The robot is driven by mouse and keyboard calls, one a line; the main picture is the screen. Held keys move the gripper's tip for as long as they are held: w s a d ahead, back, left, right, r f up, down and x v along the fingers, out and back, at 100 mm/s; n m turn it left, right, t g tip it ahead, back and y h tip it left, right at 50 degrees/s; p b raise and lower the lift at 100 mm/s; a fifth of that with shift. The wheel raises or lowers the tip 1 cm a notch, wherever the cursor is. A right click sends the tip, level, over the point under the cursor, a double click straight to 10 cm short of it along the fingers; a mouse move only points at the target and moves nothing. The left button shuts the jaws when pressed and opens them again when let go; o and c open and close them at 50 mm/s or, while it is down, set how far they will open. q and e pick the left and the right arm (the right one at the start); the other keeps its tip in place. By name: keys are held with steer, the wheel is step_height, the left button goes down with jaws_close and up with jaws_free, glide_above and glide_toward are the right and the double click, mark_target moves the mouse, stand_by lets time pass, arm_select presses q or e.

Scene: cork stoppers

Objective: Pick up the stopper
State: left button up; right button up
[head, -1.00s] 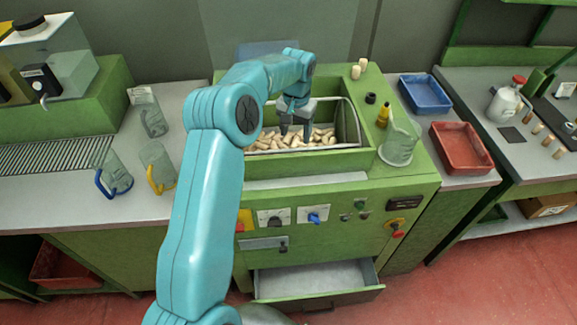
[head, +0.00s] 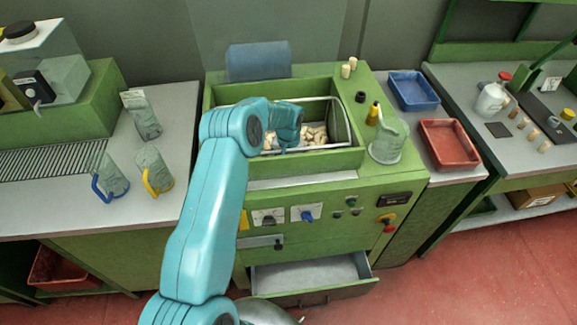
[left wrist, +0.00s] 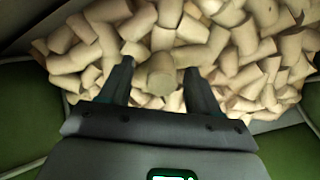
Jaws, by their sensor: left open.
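Many pale cork stoppers lie heaped in the bin (head: 226,155) of the green machine. In the left wrist view, one stopper (left wrist: 161,76) lies between the two fingertips of my left gripper (left wrist: 158,68), its round end facing the camera. The jaws are open, with gaps on both sides of that stopper. More stoppers (left wrist: 240,45) crowd around and beyond the fingers. In the head view my left arm reaches into the bin from the front, and its wrist hides the fingers and part of the heap. My right gripper is not in view.
Two stoppers (head: 349,68) stand on the machine's back right corner, near a small black cap (head: 360,97). A yellow bottle (head: 373,114) and a clear jug (head: 388,143) stand right of the bin. Blue (head: 413,90) and red (head: 449,145) trays lie farther right. The bin's walls surround the heap.

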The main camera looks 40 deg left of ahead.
arm_select(q)
steer(key=shift+s+r, duration=0.1)
steer(key=shift+s, duration=0.05)
steer(key=shift+c, duration=0.8)
steer(key=c, duration=0.9)
steer(key=shift+c, duration=0.2)
